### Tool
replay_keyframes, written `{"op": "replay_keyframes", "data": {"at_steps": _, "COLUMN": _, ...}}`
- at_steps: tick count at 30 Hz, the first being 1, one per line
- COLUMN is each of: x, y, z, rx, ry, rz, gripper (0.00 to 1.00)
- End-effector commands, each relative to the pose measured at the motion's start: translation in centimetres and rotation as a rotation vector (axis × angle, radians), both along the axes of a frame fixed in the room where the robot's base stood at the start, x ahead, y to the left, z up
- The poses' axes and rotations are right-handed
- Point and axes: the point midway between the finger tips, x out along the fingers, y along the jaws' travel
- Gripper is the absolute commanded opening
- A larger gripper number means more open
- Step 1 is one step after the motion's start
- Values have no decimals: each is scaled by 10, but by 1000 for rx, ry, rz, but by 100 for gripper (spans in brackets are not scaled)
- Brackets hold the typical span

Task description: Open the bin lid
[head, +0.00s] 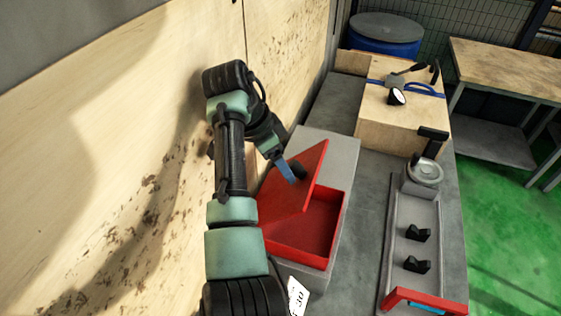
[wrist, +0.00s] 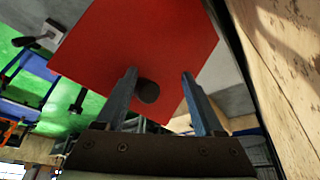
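A red bin (head: 320,225) sits on a grey block beside the wooden wall. Its red lid (head: 285,198) is raised and tilted, and part of the bin's red inside shows to the right of it. A dark round knob (head: 299,169) is on the lid. My gripper (head: 291,172) is at the lid's upper part, by the knob. In the wrist view, the lid (wrist: 140,40) fills the upper middle, and the knob (wrist: 148,91) shows between the two spread fingers of my gripper (wrist: 159,76). A gap shows between the knob and the right finger.
The wooden wall (head: 110,150) is close on the left of my arm. A grey tray (head: 400,255) with small black parts lies right of the bin. A wooden box (head: 385,120) and a blue drum (head: 385,35) stand behind. The green floor (head: 515,225) is clear at right.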

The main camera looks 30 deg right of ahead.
Motion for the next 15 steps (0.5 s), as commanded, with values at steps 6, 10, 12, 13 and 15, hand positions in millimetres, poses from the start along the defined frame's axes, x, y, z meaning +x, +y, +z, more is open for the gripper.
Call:
{"op": "replay_keyframes", "data": {"at_steps": 6, "x": 0, "y": -10, "z": 11, "rx": -25, "ry": -17, "rz": -10, "gripper": 66}}
{"op": "replay_keyframes", "data": {"at_steps": 10, "x": 0, "y": -11, "z": 12, "rx": -25, "ry": -18, "rz": -11, "gripper": 66}}
{"op": "replay_keyframes", "data": {"at_steps": 12, "x": 1, "y": -11, "z": 13, "rx": -25, "ry": -18, "rz": -11, "gripper": 66}}
{"op": "replay_keyframes", "data": {"at_steps": 13, "x": 1, "y": -11, "z": 13, "rx": -26, "ry": -19, "rz": -11, "gripper": 66}}
{"op": "replay_keyframes", "data": {"at_steps": 15, "x": 1, "y": -10, "z": 17, "rx": -26, "ry": -19, "rz": -9, "gripper": 66}}
